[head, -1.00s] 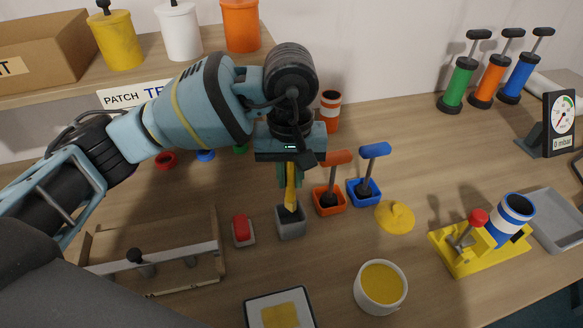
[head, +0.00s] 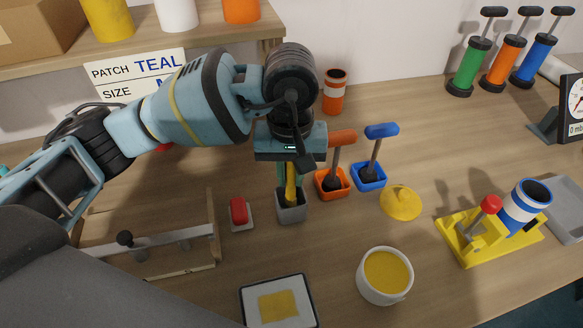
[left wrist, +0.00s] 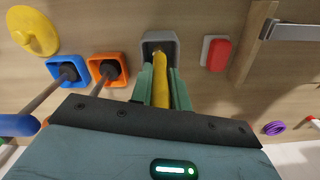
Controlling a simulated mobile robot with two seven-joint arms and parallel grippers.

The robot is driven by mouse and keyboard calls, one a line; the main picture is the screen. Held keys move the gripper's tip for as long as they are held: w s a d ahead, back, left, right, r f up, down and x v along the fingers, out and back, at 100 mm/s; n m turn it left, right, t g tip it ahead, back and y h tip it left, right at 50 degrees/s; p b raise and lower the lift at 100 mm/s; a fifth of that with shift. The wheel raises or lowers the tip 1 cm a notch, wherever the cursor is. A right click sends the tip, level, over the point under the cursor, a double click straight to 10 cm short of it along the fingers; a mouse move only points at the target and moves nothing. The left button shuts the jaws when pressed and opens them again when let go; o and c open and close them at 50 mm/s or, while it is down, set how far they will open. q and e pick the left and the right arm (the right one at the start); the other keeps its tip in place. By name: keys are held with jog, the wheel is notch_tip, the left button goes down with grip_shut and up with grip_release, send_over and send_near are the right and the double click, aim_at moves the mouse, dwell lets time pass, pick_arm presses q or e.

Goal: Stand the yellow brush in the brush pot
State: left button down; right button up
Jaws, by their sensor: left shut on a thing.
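The yellow brush (head: 291,184) is between the fingers of my left gripper (head: 290,178), which is shut on it. The brush points down, and its lower end is within the mouth of the grey brush pot (head: 291,212). In the left wrist view the brush (left wrist: 160,68) leans over the pot's opening (left wrist: 173,42), with a green finger on each side. The gripper's fingertips are just above the pot's rim. Whether the brush's tip touches the pot's floor is hidden. My right gripper is not in view.
An orange pot (head: 332,186) and a blue pot (head: 369,178), each holding a handled tool, stand close on the right. A red block (head: 238,211) lies on the left. A white tub of yellow paste (head: 385,274) and a yellow lid (head: 401,203) are nearby.

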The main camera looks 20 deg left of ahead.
pick_arm(q)
jog(key=shift+f, duration=0.1)
dwell(0.3)
jog(key=c, duration=1.3)
grip_release()
jog(key=shift+o, duration=0.2)
jog(key=shift+r, duration=3.95)
jog(key=shift+f, duration=0.1)
